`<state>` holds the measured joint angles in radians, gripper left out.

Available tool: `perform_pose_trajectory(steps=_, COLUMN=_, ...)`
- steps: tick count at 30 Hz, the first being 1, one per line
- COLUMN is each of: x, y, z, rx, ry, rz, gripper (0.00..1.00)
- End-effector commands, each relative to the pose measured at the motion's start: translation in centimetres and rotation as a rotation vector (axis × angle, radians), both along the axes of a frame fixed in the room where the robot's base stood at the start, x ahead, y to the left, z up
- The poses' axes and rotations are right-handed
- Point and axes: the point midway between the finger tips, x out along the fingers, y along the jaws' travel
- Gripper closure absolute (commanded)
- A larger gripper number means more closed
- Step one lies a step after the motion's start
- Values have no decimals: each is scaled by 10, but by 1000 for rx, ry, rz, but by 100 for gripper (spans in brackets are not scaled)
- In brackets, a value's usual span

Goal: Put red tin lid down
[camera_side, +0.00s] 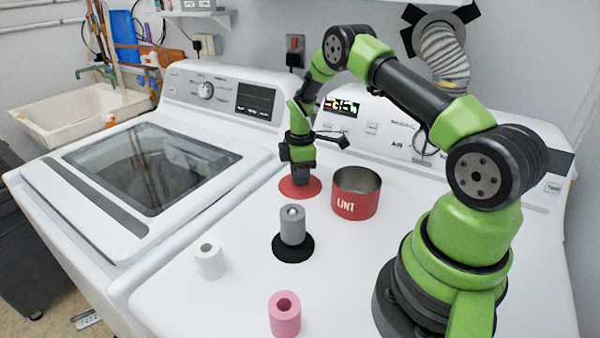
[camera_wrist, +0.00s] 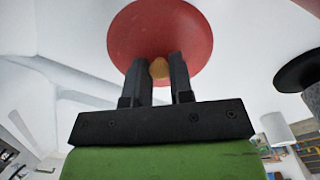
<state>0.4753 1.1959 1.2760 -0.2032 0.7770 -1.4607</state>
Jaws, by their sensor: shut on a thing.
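The red tin lid (camera_side: 300,188) is a flat red disc with a small tan knob (camera_wrist: 159,68). In the side view it lies at or just above the white machine top, left of the red tin; I cannot tell if it touches. My gripper (camera_side: 301,178) points down over the lid's middle. In the wrist view the red lid (camera_wrist: 125,35) fills the top centre, and the two black fingers of my gripper (camera_wrist: 160,72) are shut on its knob. The red tin (camera_side: 355,197) stands upright and open, with white letters on its side.
A grey cylinder (camera_side: 292,226) stands on a black disc (camera_side: 293,250) in front of the lid. A white roll (camera_side: 209,262) and a pink roll (camera_side: 284,315) stand nearer the front. The machine's control panel (camera_side: 385,125) rises behind. Free white surface lies left of the lid.

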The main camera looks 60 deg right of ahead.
Motion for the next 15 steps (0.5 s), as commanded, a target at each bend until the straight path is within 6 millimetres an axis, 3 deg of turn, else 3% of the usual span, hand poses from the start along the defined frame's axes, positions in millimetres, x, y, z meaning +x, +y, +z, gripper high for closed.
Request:
perform_pose_trajectory(steps=1, x=0, y=0, z=-2, rx=0, ry=0, rz=0, gripper=100)
perform_pose_trajectory(steps=2, x=0, y=0, z=-1, rx=0, ry=0, rz=0, gripper=72)
perform_pose_trajectory(steps=4, x=0, y=0, z=-1, rx=0, ry=0, rz=0, gripper=56)
perform_pose_trajectory(steps=15, x=0, y=0, z=5, rx=-1, ry=-1, rz=0, gripper=53)
